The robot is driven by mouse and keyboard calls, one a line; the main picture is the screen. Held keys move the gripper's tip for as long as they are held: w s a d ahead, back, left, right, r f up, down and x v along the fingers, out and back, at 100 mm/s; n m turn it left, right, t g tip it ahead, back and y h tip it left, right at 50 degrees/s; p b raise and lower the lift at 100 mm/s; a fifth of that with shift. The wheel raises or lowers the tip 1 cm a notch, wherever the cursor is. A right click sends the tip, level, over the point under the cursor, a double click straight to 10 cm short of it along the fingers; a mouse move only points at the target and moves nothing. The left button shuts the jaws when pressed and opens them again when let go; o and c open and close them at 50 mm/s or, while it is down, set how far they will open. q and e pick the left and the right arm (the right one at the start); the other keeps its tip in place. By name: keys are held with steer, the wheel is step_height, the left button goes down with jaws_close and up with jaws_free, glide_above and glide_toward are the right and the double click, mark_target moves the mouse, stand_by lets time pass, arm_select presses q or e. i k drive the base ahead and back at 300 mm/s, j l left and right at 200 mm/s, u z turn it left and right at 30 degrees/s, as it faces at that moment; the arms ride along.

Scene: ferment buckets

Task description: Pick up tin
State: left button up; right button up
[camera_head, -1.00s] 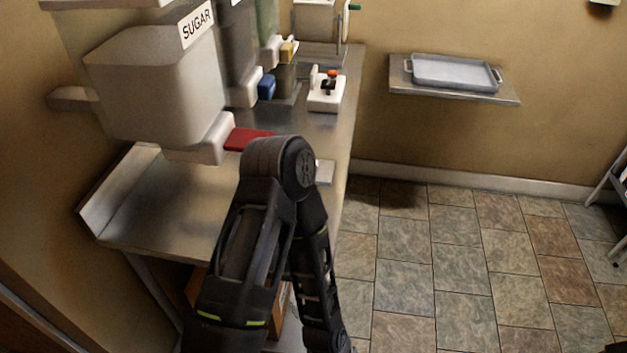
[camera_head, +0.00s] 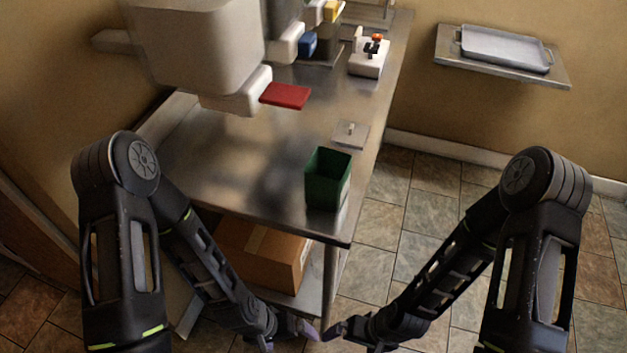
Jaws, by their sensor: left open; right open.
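A green, open-topped square tin (camera_head: 327,181) stands upright near the front right corner of the steel counter. My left gripper (camera_head: 309,330) is low at the bottom centre, in front of and below the counter, apart from the tin. My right gripper (camera_head: 332,331) is close beside it, also below the tin and apart from it. Both grippers are small and partly blurred in this view, and nothing shows held in them.
The steel counter (camera_head: 225,165) has a clear front area. A square lid with a knob (camera_head: 350,134) lies behind the tin. A white scale (camera_head: 369,58) sits further back. A cardboard box (camera_head: 260,252) is on the lower shelf.

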mark_target(327, 171)
steer(key=k+l+z, duration=0.2)
steer(key=l, duration=0.3)
steer(key=l+z, duration=0.15)
steer(key=l, duration=0.35)
steer(key=k+l+z, duration=0.2)
steer(key=l, duration=0.3)
steer(key=i+j, duration=0.45)
